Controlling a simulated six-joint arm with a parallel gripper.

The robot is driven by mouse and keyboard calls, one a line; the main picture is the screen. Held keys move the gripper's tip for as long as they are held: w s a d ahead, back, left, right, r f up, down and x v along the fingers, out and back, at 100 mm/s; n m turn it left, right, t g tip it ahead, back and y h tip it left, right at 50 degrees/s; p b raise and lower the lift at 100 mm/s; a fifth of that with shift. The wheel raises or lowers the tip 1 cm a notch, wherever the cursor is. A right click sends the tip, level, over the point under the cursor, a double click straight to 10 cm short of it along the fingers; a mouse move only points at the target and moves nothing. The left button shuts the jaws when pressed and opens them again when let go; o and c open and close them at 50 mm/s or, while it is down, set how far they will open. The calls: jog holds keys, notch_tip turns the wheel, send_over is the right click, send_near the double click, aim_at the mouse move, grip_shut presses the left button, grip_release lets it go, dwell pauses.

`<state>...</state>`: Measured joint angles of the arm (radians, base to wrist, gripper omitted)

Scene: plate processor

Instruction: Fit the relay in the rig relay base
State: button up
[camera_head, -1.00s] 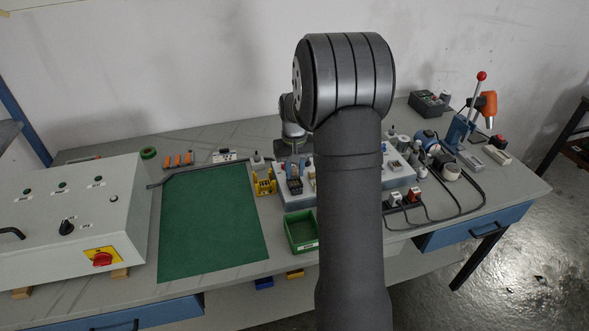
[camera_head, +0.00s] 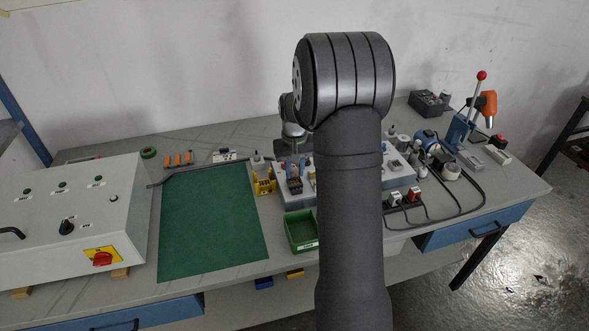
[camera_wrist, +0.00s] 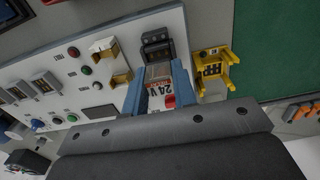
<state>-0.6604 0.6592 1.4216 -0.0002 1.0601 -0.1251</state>
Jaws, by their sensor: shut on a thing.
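In the wrist view the relay (camera_wrist: 162,88), a clear-topped block with a "24 V" label and a red tab, sits between the two blue fingers of my gripper (camera_wrist: 158,82). The fingers are shut on its sides. The black relay base (camera_wrist: 156,44) is on the pale rig panel (camera_wrist: 90,20), just beyond the relay's far end. The relay overlaps the near side of the base in the picture; I cannot tell whether it touches or is seated.
A yellow holder (camera_wrist: 213,70) stands right of the base, near the green mat (camera_wrist: 285,45). Brass-coloured brackets (camera_wrist: 104,47), buttons and other parts crowd the panel to the left. In the head view a green bin (camera_head: 301,230) stands in front of the rig.

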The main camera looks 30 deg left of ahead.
jog(key=shift+f, duration=1.05)
jog(key=o, duration=1)
jog(key=shift+s, duration=0.1)
jog(key=shift+o, duration=0.2)
notch_tip(320, 180, up, 18)
jog(key=shift+f, duration=0.15)
jog(key=shift+f, duration=0.15)
notch_tip(320, 180, down, 17)
jog(key=shift+f, duration=0.15)
dwell(0.4)
